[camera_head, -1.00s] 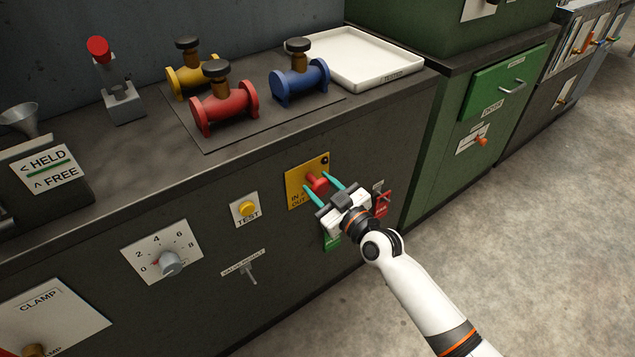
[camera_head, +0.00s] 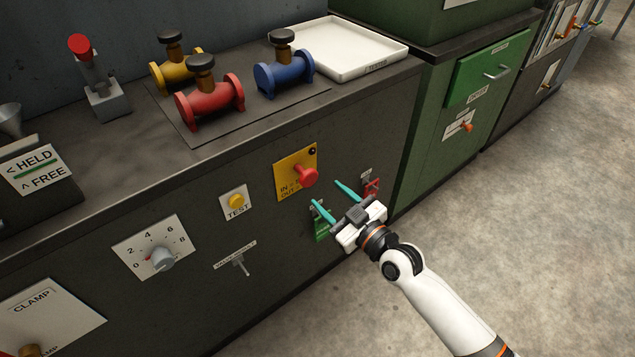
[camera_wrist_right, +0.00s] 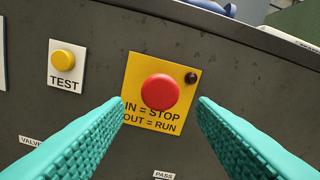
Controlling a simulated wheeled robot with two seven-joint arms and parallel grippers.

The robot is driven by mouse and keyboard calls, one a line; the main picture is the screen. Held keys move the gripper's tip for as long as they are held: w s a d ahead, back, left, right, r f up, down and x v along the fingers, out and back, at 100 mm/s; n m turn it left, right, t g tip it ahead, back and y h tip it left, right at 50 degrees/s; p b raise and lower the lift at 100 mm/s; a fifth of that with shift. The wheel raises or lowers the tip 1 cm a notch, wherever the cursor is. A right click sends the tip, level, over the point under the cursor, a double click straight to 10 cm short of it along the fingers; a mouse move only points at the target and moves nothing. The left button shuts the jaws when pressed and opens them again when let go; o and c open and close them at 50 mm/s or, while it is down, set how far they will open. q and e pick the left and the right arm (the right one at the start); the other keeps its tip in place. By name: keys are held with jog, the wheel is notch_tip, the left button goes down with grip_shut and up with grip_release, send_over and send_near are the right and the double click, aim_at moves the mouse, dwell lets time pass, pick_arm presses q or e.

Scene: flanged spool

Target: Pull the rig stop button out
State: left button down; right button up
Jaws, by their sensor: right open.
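The rig stop button is a red mushroom knob (camera_head: 306,176) on a yellow plate (camera_head: 284,190) on the cabinet's front face. In the right wrist view the red knob (camera_wrist_right: 160,92) sits between and beyond the fingertips, and the plate reads "IN = STOP, OUT = RUN". A small dark lamp (camera_wrist_right: 191,78) is at the plate's upper right. My right gripper (camera_head: 330,194) is open and empty, with its teal fingers apart, below and in front of the knob and not touching it. My left gripper is not in view.
A yellow TEST button (camera_head: 236,201) is left of the plate. A dial (camera_head: 162,257) and T-handle (camera_head: 240,265) are farther left. Floor at right is clear.

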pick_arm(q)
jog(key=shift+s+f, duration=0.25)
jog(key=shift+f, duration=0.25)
pick_arm(e)
jog(key=shift+v, duration=2.2)
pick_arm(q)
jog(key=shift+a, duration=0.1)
pick_arm(e)
jog(key=s+d+f+m+g+h, duration=0.2)
jog(key=s+d+f+g+h, duration=0.15)
jog(key=f, duration=0.75)
jog(key=s+d+f+m+g+h, duration=0.25)
jog(key=s+f, duration=0.25)
jog(key=f, duration=0.6)
jog(key=s+d+f+m+g+h, duration=0.25)
jog(key=s+f, duration=0.35)
jog(key=s, duration=0.3)
jog(key=s+d+f+m+g+h, duration=0.1)
jog(key=s+d+f+g+h, duration=0.1)
jog(key=s+d+f+g, duration=0.4)
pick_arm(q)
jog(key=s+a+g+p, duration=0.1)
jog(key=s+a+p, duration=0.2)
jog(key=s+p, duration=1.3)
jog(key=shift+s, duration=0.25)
pick_arm(e)
jog(key=s+f, duration=0.1)
jog(key=s, duration=1.7)
jog(key=shift+s+d+t, duration=0.4)
jog(key=shift+d+t, duration=0.05)
